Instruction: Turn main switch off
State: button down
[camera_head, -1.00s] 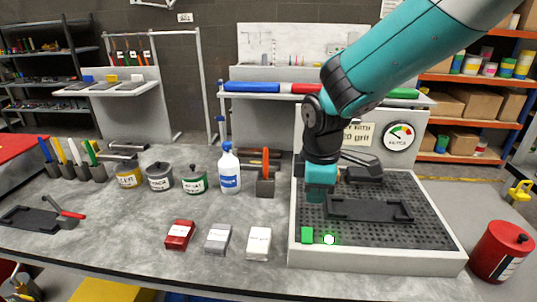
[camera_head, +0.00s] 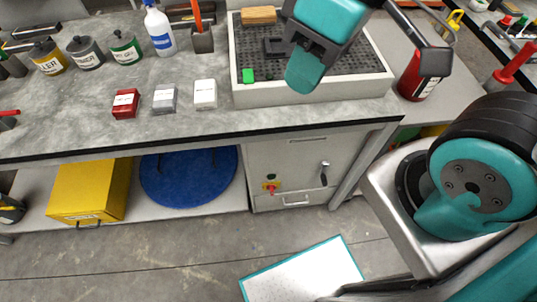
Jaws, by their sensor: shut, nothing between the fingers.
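A small red knob on a yellow plate (camera_head: 269,187), which looks like the main switch, sits on the front of the grey cabinet (camera_head: 292,160) under the bench. A dark handle or lever (camera_head: 324,174) is to its right on the same front. My gripper (camera_head: 304,76) is teal, shut and empty. It points down near the front edge of the perforated spray tray (camera_head: 310,93), well above the knob in the picture and apart from it. The knob is in plain view, but too small to read its exact setting.
Red, grey and white boxes (camera_head: 205,93) stand on the bench left of the tray. A red can (camera_head: 424,72) is at its right. A yellow box (camera_head: 90,188) and blue disc (camera_head: 188,176) lie on the lower shelf. The floor before the cabinet holds a teal-edged white panel (camera_head: 303,272).

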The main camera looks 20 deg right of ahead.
aim_at(271, 187)
jog(key=z, duration=1.3)
jog(key=k, duration=1.3)
jog(key=u, duration=1.3)
